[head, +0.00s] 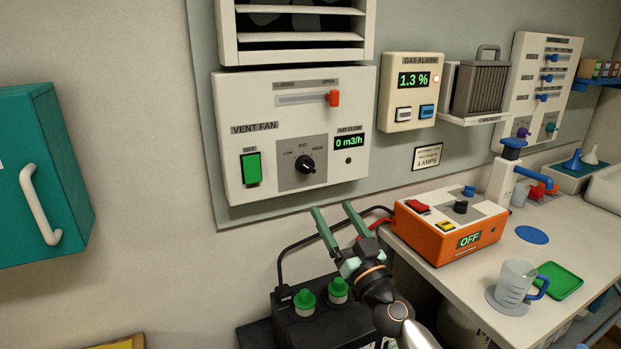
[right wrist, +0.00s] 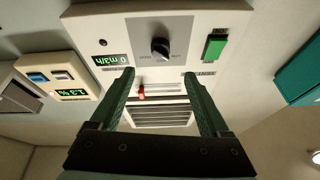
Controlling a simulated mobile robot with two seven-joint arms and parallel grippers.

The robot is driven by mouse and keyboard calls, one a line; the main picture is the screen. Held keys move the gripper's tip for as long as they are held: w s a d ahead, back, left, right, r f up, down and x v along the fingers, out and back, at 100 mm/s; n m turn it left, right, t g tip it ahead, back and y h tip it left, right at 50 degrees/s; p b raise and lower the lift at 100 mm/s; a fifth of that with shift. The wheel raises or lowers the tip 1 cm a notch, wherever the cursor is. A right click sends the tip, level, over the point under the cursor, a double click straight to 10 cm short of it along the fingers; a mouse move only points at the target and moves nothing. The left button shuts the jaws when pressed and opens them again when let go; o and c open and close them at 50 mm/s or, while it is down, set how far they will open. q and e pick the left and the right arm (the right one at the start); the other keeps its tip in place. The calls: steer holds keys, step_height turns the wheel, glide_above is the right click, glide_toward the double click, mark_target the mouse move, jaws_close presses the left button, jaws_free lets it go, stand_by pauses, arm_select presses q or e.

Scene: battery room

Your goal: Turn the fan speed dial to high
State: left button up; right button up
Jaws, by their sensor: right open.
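The fan speed dial (head: 305,164) is a black knob on a grey plate marked LOW, MED and HIGH. It sits on the white VENT FAN panel (head: 353,90); its exact setting is too small to read. The dial also shows in the right wrist view (right wrist: 160,48), where the picture is upside down. My right gripper (head: 333,208) is open and empty, with green fingers, below and right of the dial in the head view. In the right wrist view its fingers (right wrist: 158,74) stand apart, and the dial appears beyond their tips. My left gripper is out of view.
A green switch (head: 251,168) under an OFF label is left of the dial. The airflow display (head: 350,141) reads 0 m3/h. A red slider (head: 333,98) is at the OPEN end. An orange charger (head: 445,240) stands on the right bench; a black battery (head: 318,322) is below my gripper.

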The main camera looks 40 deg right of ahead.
mark_target(308, 170)
steer(key=p+x, duration=0.2)
steer(key=x, duration=1)
steer(key=shift+f, duration=0.2)
jaws_close()
